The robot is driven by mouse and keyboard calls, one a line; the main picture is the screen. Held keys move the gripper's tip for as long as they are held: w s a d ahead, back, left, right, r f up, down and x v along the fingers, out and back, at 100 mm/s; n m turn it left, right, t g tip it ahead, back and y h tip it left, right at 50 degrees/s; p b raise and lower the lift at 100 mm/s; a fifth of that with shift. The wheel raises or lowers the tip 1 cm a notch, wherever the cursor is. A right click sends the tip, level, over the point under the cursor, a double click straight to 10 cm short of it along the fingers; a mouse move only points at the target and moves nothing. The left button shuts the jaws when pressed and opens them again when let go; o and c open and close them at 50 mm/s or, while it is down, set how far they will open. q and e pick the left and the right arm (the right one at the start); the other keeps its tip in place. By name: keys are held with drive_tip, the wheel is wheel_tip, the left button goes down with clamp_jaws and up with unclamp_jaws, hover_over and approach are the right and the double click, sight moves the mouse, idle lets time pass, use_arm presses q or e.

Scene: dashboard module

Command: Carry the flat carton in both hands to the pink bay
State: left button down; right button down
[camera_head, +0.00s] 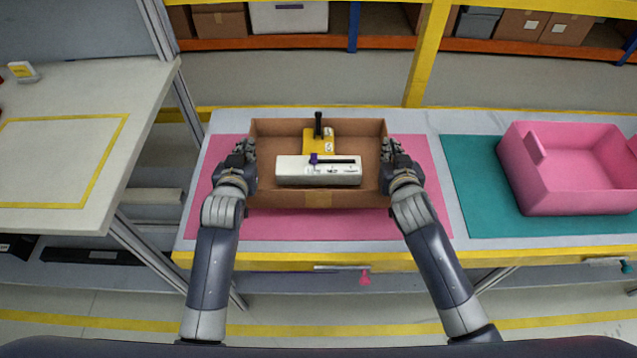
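The flat brown carton (318,198) is open at the top and sits over the pink bay (300,226), with pink showing on its left, right and front. Inside the carton lie a white module (318,175) with a black slot and a small purple part, and a yellow piece (319,141) with an upright black lever. My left gripper (243,150) is at the carton's left wall and my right gripper (397,153) is at its right wall. The fingers are small and dark against the walls, so I cannot tell whether they grip it.
A teal bay (475,195) with a pink bin (570,190) on it lies to the right. A white table (90,85) with a yellow-outlined area stands at the left. A yellow post (425,60) and shelves with boxes are behind the bench.

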idle(0.4)
